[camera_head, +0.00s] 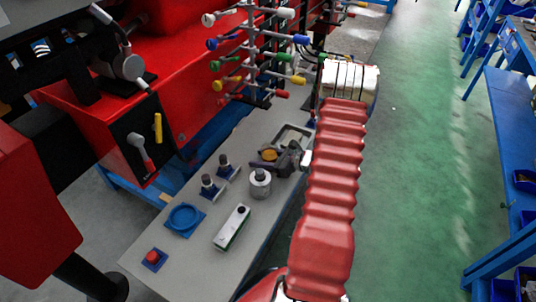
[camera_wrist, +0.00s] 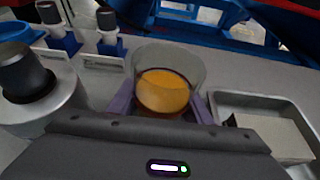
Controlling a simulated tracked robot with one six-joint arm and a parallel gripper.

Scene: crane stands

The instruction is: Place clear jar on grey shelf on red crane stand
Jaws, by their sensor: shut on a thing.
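The clear jar (camera_wrist: 165,88) has orange contents and stands between my two purple fingers in the wrist view. My gripper (camera_wrist: 163,107) is shut on it. In the head view the jar (camera_head: 270,155) shows as a small orange spot, with my gripper (camera_head: 268,161) around it. The jar is over the grey shelf (camera_head: 190,255) beside the red crane stand (camera_head: 190,70). I cannot tell whether its bottom touches the shelf; my gripper's body hides its lower near side.
A metal tray (camera_wrist: 265,125) lies close right of the jar. A silver cylinder with a black top (camera_head: 260,184) stands close by. Two black-topped items (camera_head: 208,184), a blue ring (camera_head: 185,219), a white-green box (camera_head: 232,228) and a red button (camera_head: 153,257) occupy the shelf. Coloured-tipped levers (camera_head: 245,60) stand behind.

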